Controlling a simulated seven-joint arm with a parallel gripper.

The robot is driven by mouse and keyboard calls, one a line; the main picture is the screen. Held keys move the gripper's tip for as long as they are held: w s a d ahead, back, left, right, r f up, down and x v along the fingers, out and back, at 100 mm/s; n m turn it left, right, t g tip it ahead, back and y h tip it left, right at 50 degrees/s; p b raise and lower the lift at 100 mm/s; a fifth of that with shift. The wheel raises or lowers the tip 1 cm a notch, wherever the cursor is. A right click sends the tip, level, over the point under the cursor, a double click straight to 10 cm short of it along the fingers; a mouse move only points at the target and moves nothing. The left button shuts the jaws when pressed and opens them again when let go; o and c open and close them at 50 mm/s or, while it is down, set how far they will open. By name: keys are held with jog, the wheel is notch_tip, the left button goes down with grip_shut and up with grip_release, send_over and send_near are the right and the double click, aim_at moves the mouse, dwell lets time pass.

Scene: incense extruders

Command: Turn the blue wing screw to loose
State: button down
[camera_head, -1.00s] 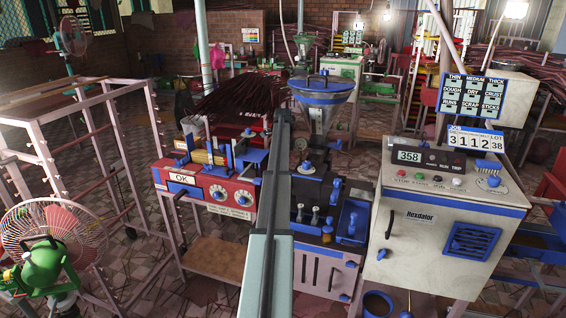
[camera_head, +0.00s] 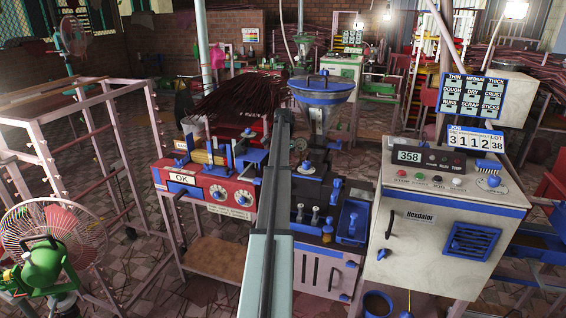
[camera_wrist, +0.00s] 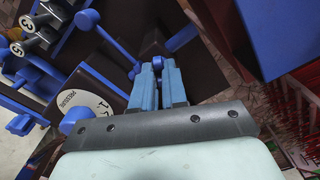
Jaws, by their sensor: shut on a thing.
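My gripper (camera_wrist: 157,68) shows in the wrist view with its two pale blue fingers close together. A small blue piece (camera_wrist: 158,62) sits between the fingertips; it appears to be the blue wing screw, with most of it hidden by the fingers. In the head view my arm crosses the middle of the machine, and the fingertips and the screw cannot be made out there.
In the wrist view, a blue ball knob (camera_wrist: 87,18), numbered cylinders (camera_wrist: 36,30) and a pressure dial (camera_wrist: 85,104) lie to the left. A large dark blue part (camera_wrist: 280,35) is close on the right. In the head view, the white control cabinet (camera_head: 425,255) stands to the right.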

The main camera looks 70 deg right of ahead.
jog(key=n, duration=0.6)
jog(key=shift+n, duration=0.3)
dwell(0.4)
jog(key=c, duration=1.2)
grip_release()
jog(key=shift+o, duration=0.2)
notch_tip(320, 180, up, 14)
jog(key=shift+f, duration=0.1)
